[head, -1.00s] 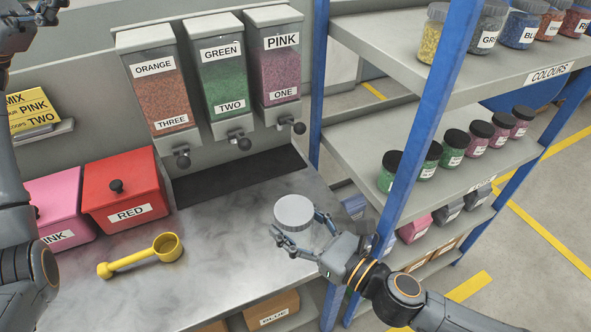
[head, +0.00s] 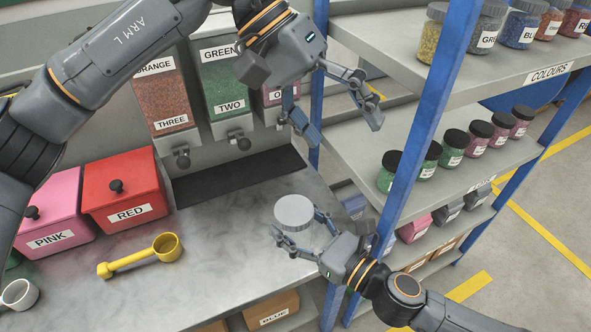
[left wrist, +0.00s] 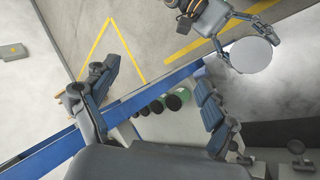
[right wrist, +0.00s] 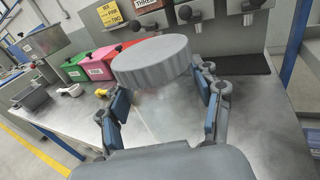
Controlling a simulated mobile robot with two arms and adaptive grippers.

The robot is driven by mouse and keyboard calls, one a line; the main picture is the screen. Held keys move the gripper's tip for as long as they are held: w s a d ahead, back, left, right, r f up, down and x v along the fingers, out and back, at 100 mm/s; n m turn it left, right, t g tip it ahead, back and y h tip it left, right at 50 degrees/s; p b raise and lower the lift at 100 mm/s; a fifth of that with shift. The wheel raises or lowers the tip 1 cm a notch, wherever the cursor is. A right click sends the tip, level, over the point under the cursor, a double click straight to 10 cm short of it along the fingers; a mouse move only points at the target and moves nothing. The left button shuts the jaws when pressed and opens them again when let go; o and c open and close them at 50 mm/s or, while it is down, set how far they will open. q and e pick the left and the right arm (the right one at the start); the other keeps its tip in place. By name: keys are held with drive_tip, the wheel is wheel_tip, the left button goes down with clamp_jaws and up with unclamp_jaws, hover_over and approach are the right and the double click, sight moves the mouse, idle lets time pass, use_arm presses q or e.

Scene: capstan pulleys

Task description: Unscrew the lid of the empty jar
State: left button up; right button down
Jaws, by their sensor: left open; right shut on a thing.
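The empty jar (right wrist: 160,108) is clear, and its round grey lid (head: 294,211) sits on top of it. The lid also shows in the left wrist view (left wrist: 251,54) and in the right wrist view (right wrist: 152,60). My right gripper (head: 303,234) is shut on the jar's clear body, just below the lid, near the right end of the counter. The jar looks upright. My left gripper (head: 333,112) is open and empty, higher up and beyond the jar, beside the blue shelf post.
Orange, green and pink dispensers (head: 222,85) stand behind the counter (head: 225,250), partly hidden by my left arm. A red box (head: 125,190), a pink box (head: 55,215) and a yellow scoop (head: 140,257) are at left. A blue post (head: 425,130) carries shelves of jars at right.

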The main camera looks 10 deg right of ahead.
use_arm(q)
wheel_tip(320, 180, down, 6)
drive_tip(key=a+m+t+y, duration=0.1)
drive_tip(key=t+y, duration=0.1)
drive_tip(key=y, duration=0.2)
drive_tip(key=m+t+y, duration=0.1)
drive_tip(key=y, duration=0.2)
hover_over(295, 210)
wheel_tip(295, 210, down, 4)
drive_tip(key=shift+d+f, duration=0.1)
drive_tip(key=shift+d, duration=0.05)
drive_tip(key=shift+f+m, duration=0.3)
wheel_tip(295, 210, down, 8)
drive_tip(key=shift+r, duration=0.25)
drive_tip(key=shift+c, duration=0.4)
